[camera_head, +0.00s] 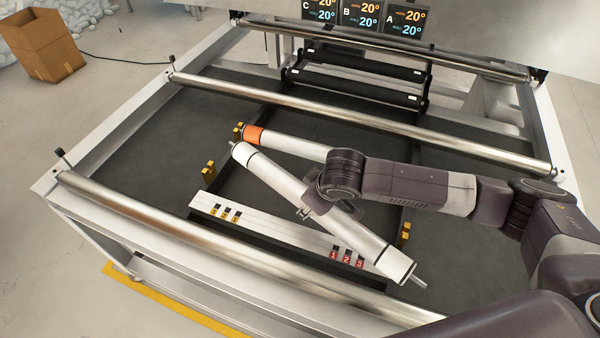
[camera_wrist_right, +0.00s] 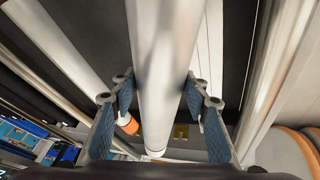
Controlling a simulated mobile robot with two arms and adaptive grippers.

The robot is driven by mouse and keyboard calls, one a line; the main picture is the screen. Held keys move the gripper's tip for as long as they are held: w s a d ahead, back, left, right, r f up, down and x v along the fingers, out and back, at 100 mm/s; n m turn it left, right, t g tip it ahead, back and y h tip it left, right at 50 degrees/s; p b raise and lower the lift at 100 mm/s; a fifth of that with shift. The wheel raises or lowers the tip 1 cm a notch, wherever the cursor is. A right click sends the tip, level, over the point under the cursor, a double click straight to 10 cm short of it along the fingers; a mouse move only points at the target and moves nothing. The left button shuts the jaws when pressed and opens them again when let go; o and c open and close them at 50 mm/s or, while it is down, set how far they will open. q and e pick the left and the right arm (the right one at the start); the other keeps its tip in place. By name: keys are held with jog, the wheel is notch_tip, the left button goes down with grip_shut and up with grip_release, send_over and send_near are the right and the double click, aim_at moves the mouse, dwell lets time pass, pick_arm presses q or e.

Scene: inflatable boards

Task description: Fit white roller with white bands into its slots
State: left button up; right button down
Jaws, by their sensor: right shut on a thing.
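The white roller with white bands (camera_head: 283,181) lies diagonally across the machine in the head view, its near end toward the lower right. My right gripper (camera_head: 312,207) is shut around its middle; the arm hides part of it. In the right wrist view the roller (camera_wrist_right: 163,60) runs between the two fingers of the right gripper (camera_wrist_right: 160,88). Yellow slot brackets show at the left (camera_head: 208,170) and the right (camera_head: 405,232), apart from the roller's ends. Whether the roller touches anything below is unclear. My left gripper is out of view.
A roller with an orange band (camera_head: 254,135) sits behind, partly hidden by my arm. A white strip with numbered tags (camera_head: 285,233) lies in front. Long metal rollers (camera_head: 340,112) cross the frame. A cardboard box (camera_head: 45,48) stands on the floor.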

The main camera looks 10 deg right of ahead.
jog(key=w+n, duration=0.1)
jog(key=w, duration=0.1)
jog(key=w+a+n+y, duration=0.1)
jog(key=w, duration=0.1)
jog(key=w+r+n+p, duration=0.1)
jog(key=w, duration=0.1)
jog(key=shift+w+a+n+g+y, duration=0.2)
jog(key=shift+w+n+g+y, duration=0.1)
jog(key=shift+w, duration=0.1)
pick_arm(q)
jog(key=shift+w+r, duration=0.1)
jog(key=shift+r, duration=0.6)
pick_arm(e)
jog(key=shift+w+n, duration=0.3)
jog(key=shift+w, duration=0.3)
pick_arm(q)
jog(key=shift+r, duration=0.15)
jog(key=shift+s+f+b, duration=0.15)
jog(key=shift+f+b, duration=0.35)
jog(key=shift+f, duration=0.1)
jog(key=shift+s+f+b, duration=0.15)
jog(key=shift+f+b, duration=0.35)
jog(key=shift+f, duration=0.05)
pick_arm(e)
notch_tip(320, 180, down, 6)
jog(key=shift+r, duration=0.15)
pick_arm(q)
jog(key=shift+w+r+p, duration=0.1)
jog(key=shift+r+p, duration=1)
